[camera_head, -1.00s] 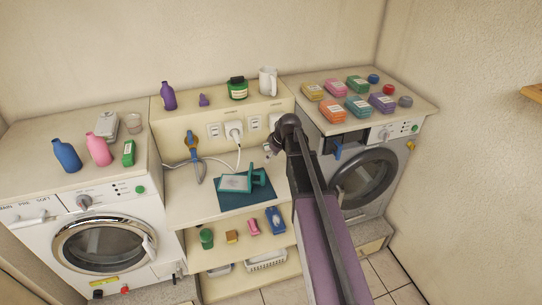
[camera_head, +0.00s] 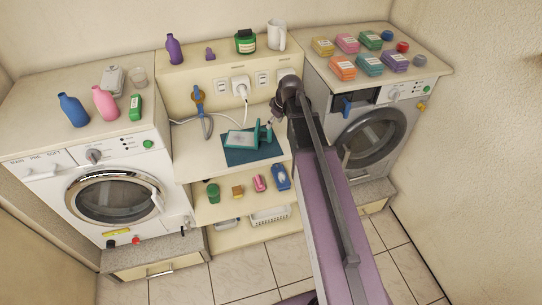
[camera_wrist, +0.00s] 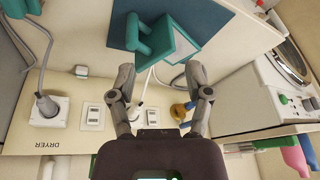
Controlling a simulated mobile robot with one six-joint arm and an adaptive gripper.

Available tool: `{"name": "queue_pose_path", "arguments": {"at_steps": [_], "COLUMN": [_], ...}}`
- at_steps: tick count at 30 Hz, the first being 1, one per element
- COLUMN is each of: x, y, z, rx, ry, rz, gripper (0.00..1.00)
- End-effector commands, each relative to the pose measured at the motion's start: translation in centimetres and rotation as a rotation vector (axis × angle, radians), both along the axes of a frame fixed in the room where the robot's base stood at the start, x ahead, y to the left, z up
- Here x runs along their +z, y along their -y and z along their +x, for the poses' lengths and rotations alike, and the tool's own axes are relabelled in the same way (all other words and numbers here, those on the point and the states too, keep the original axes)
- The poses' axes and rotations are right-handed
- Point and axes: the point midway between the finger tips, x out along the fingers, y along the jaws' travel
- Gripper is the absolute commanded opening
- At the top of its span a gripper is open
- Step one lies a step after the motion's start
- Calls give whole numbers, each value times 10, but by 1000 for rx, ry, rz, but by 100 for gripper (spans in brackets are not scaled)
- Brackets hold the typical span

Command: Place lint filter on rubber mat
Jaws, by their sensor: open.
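The lint filter (camera_head: 241,139) has a teal frame with a pale panel and an upright teal handle at its right end. It lies on the dark blue rubber mat (camera_head: 255,156), on the counter between the two machines. In the wrist view the lint filter (camera_wrist: 178,45) shows at the top centre, over the rubber mat (camera_wrist: 200,14). My gripper (camera_head: 272,118) is by the handle end of the filter. In the wrist view my gripper (camera_wrist: 160,88) has its fingers spread and empty, with the handle just beyond them.
A grey hose with a blue-yellow end (camera_head: 198,97) hangs left of the mat. A plug and cord (camera_head: 241,92) run along the socket wall behind. A washer (camera_head: 115,195) stands left and a dryer (camera_head: 375,135) right. A lower shelf (camera_head: 240,202) holds several small items.

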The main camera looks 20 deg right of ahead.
Motion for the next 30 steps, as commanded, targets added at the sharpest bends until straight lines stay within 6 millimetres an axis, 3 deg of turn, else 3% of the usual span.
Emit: {"name": "queue_pose_path", "arguments": {"at_steps": [1, 9, 15, 20, 30], "x": [-1, -8, -9, -9, -9], "y": [-13, -58, -74, -76, -76], "z": [-23, -125, -175, -187, -187], "rx": [-30, -273, -422, -471, -475], "ry": [-29, -202, -273, -290, -290], "rz": [-4, -62, -114, -132, -132], "gripper": [64, 64, 64, 64, 64]}}
